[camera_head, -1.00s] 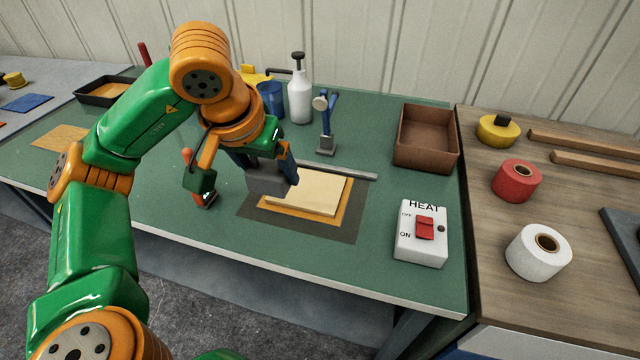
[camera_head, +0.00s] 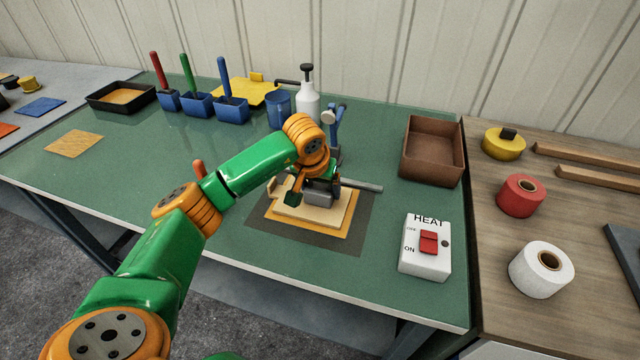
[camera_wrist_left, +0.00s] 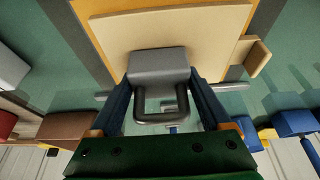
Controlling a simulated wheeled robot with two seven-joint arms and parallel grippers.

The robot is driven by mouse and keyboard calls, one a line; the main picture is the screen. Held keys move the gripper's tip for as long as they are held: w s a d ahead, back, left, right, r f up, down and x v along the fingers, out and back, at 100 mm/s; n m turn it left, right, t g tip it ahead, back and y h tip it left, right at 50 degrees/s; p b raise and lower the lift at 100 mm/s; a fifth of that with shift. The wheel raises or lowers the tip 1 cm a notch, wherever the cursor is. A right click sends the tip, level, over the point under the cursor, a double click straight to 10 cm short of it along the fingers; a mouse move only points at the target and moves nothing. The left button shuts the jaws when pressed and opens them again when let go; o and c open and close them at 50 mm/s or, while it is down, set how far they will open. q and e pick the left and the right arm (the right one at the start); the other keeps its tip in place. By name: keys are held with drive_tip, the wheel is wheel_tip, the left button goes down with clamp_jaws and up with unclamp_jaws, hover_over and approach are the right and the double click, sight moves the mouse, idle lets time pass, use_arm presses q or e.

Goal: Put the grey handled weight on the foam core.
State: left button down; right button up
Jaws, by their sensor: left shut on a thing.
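The grey handled weight (camera_head: 320,197) is a block with a bar handle. My left gripper (camera_head: 320,182) is shut on its handle. The weight is over the cream foam core (camera_head: 295,213), towards its far side; I cannot tell whether it touches the board or hangs just above it. In the left wrist view the weight (camera_wrist_left: 158,65) is between the two blue fingers, in front of the foam core (camera_wrist_left: 190,32). The foam core lies on an orange layer over a dark mat. My right gripper is not in view.
A HEAT switch box (camera_head: 425,245) stands right of the mat, and a brown tray (camera_head: 434,152) behind it. A blue-handled tool (camera_head: 337,130), a white pump bottle (camera_head: 307,100) and blue cups (camera_head: 232,108) stand at the back.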

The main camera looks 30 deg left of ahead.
use_arm(q)
drive_tip(key=shift+f, duration=0.1)
unclamp_jaws()
drive_tip(key=shift+s, duration=0.1)
drive_tip(key=v, duration=1.2)
drive_tip(key=shift+s+b, duration=0.15)
drive_tip(key=shift+b, duration=0.3)
